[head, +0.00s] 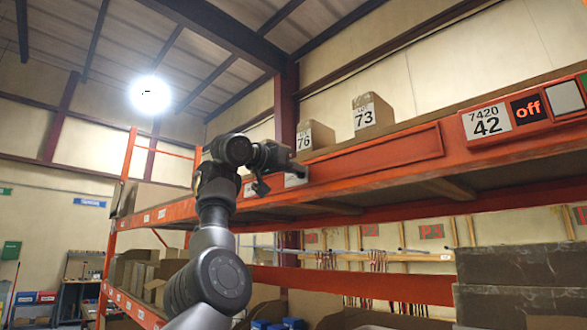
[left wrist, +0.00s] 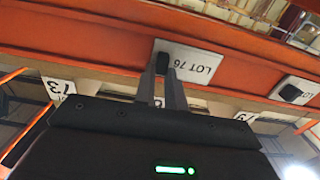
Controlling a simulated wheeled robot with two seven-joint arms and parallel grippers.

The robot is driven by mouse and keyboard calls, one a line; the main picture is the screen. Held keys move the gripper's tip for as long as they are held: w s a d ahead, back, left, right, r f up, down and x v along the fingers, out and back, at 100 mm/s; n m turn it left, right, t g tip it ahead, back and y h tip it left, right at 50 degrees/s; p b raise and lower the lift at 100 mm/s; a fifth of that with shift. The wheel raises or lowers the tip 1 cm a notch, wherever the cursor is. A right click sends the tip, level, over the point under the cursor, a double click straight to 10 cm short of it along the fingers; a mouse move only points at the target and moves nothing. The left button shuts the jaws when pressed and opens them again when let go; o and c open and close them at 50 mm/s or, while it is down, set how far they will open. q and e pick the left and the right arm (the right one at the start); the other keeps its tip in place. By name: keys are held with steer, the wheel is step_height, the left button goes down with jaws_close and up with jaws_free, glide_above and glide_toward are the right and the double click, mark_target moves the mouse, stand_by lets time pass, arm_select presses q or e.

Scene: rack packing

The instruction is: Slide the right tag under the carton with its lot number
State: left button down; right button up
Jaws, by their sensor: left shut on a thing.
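My left gripper (head: 292,168) is at the orange shelf front. In the left wrist view, which is upside down, its two fingers (left wrist: 165,88) are shut on the black knob of a white tag reading LOT 76 (left wrist: 200,66). That tag lies against the orange rail (left wrist: 100,45). A second white tag with a black knob (left wrist: 298,91) sits farther right there. The carton LOT 76 (head: 316,136) and the carton LOT 73 (head: 373,112) stand on the shelf above the rail; their labels show partly in the wrist view. My right gripper is not in view.
A sign with 7420, 42 and a red "off" (head: 500,118) is on the beam at the right. A long red empty strip (head: 375,155) runs along the shelf front. Grey-brown boxes (head: 520,275) stand below on the right.

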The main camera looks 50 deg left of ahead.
arm_select(q)
steer(key=c, duration=1.4)
jaws_free()
steer(key=shift+w, duration=0.15)
steer(key=shift+c, duration=0.2)
steer(key=s+b, duration=0.5)
steer(key=s, duration=0.5)
steer(key=shift+s, duration=0.4)
steer(key=shift+f, duration=0.1)
